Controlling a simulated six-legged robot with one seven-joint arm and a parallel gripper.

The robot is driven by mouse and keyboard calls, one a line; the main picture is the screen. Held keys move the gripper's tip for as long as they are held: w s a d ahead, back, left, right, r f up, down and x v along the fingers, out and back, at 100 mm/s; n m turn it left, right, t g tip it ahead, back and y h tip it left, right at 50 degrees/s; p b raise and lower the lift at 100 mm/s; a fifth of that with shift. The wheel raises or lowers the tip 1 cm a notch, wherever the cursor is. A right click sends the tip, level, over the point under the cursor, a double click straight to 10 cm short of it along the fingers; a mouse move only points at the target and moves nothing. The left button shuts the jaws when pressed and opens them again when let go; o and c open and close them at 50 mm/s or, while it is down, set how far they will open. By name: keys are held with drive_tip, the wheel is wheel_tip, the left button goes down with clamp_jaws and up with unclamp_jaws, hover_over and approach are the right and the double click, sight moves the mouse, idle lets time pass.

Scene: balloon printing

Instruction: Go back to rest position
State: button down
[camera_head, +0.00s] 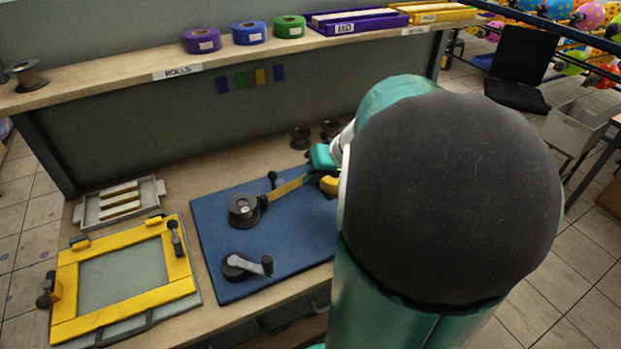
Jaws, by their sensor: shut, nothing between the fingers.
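My own arm, with teal links and a large dark rounded joint, fills the right half of the view. Small teal and white parts show at its left edge, over the bench. I cannot make out any fingertips; the arm hides that area. On the blue board (210,230), a yellow strip (287,187) runs from a black roller (244,209) up to the right, towards the teal parts. I cannot tell whether they touch. A crank handle (246,266) sits at the front of the board.
A yellow frame (65,292) lies at the bench's left, with a grey tray (157,190) behind it. The shelf holds a purple roll (201,41), a blue roll (249,33), a green roll (289,27) and a purple tray (358,24). A chair (523,62) stands at right.

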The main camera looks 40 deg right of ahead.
drive_tip(key=shift+s, duration=0.1)
drive_tip(key=s+a+r+n+h, duration=0.1)
drive_tip(key=s+a+r+n, duration=0.1)
drive_tip(key=a, duration=1)
drive_tip(key=s+a+r+n+g+h, duration=0.1)
drive_tip(key=s+a+r, duration=0.3)
drive_tip(key=a, duration=0.8)
drive_tip(key=shift+s+a+r+n+h, duration=0.25)
drive_tip(key=shift+s+a+n+h, duration=0.15)
drive_tip(key=shift+s+n, duration=0.6)
drive_tip(key=shift+s+d+m, duration=0.1)
drive_tip(key=shift+s+m, duration=0.05)
drive_tip(key=shift+m, duration=0.15)
